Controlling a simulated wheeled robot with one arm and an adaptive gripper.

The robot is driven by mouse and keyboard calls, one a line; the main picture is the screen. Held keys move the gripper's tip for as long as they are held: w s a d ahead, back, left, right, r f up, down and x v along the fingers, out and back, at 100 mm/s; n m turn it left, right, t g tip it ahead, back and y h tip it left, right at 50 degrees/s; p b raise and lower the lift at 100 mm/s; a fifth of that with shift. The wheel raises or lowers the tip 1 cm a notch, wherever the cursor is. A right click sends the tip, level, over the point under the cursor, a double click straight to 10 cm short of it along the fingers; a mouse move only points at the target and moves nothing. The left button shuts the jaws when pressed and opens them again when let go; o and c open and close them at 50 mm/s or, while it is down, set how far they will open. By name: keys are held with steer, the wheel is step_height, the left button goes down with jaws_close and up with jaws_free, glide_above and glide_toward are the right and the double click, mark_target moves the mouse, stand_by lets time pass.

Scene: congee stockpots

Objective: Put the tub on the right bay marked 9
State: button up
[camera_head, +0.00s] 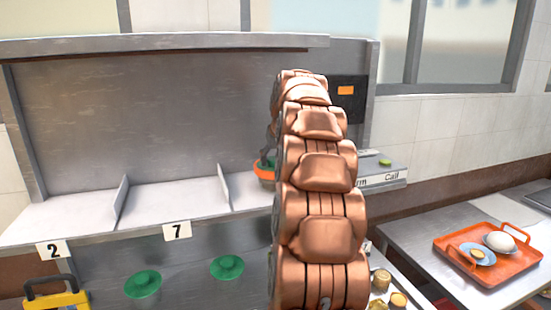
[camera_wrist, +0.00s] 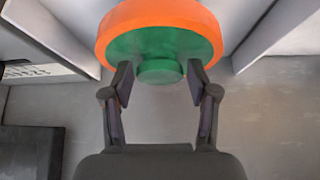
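The tub has an orange rim and a green lid with a round knob; it shows at the top of the wrist view (camera_wrist: 205,28). In the head view the tub (camera_head: 264,171) appears low in the right bay, right of a divider, partly hidden by my copper arm. My gripper (camera_wrist: 160,72) is at the lid knob, with one finger on each side and a slight gap showing at each. In the head view my gripper (camera_head: 270,157) is small and mostly hidden above the tub. The bay's number marker is hidden behind my arm.
The grey shelf (camera_head: 170,200) has bays marked 2 (camera_head: 52,251) and 7 (camera_head: 177,232), both empty, split by upright dividers (camera_head: 121,203). Green lids (camera_head: 142,284) sit below its front. A yellow toolbox-like item (camera_head: 57,297) is at lower left. An orange tray (camera_head: 488,262) stands on the right table.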

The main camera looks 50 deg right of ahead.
steer(key=shift+o, duration=0.6)
steer(key=shift+r, duration=0.1)
steer(key=shift+r, duration=0.2)
steer(key=b+v, duration=0.2)
steer(key=v, duration=0.9)
steer(key=shift+s+r+b, duration=0.25)
steer(key=shift+b, duration=0.15)
steer(key=shift+a, duration=0.15)
